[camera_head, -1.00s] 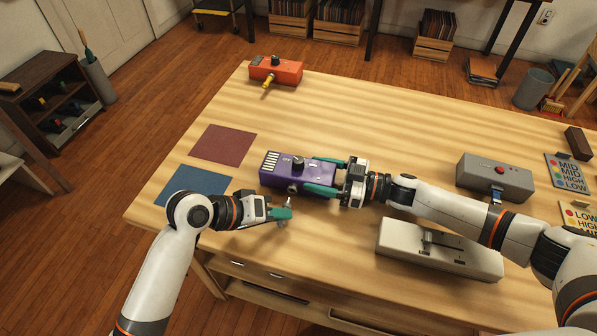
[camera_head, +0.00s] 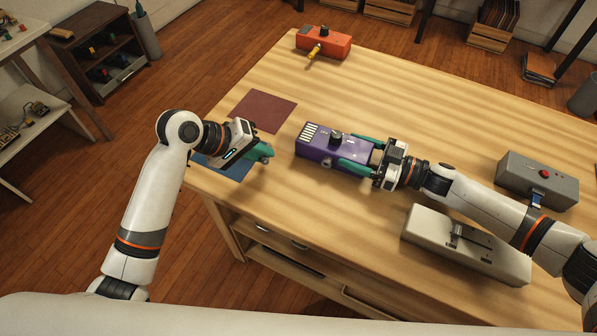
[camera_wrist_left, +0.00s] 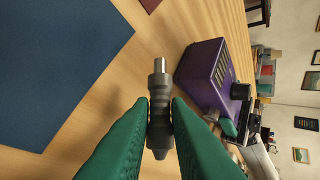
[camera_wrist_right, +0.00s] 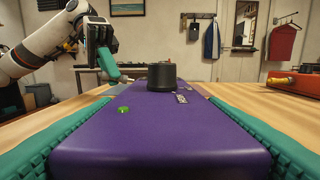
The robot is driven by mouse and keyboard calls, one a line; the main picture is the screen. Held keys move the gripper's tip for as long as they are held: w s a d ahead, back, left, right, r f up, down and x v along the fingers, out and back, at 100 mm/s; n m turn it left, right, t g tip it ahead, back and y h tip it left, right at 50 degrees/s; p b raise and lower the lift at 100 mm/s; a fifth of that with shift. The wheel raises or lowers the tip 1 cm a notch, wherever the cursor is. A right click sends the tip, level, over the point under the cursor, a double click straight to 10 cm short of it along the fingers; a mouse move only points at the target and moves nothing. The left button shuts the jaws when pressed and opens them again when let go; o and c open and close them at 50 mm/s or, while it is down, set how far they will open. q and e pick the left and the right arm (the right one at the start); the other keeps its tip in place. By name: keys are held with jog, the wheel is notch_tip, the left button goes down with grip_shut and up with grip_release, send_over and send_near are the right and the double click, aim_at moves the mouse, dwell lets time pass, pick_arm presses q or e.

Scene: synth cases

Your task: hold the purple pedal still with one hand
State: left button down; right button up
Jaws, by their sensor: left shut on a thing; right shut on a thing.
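The purple pedal (camera_head: 318,151) lies on the wooden table, with a black knob and a row of white stripes on top. It fills the middle of the right wrist view (camera_wrist_right: 150,137). My right gripper (camera_head: 362,157) is shut on it from the right end, with one green finger along each long side. My left gripper (camera_head: 264,153) is to the left of the pedal, apart from it, above the blue mat's edge. The left wrist view shows its green fingers shut on a dark grey plug (camera_wrist_left: 160,115) with a silver tip.
A blue mat (camera_head: 228,168) and a maroon mat (camera_head: 262,110) lie left of the pedal. An orange pedal (camera_head: 333,45) with a yellow plug sits at the far edge. A grey pedal (camera_head: 525,182) and a light grey pedal (camera_head: 420,232) are at the right, near my right arm.

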pick_arm(q)
jog(key=w+a+r+n+y, duration=0.1)
jog(key=w+a+r+n, duration=0.15)
jog(key=a, duration=0.25)
jog(key=w+a+r+n, duration=0.1)
jog(key=a+r+n, duration=0.15)
jog(key=a, duration=0.25)
jog(key=shift+w+d+f, duration=0.1)
jog(key=shift+w+f, duration=0.05)
jog(key=shift+f, duration=3.15)
jog(key=c, duration=1.3)
grip_release()
jog(key=v, duration=1.2)
jog(key=shift+d, duration=0.2)
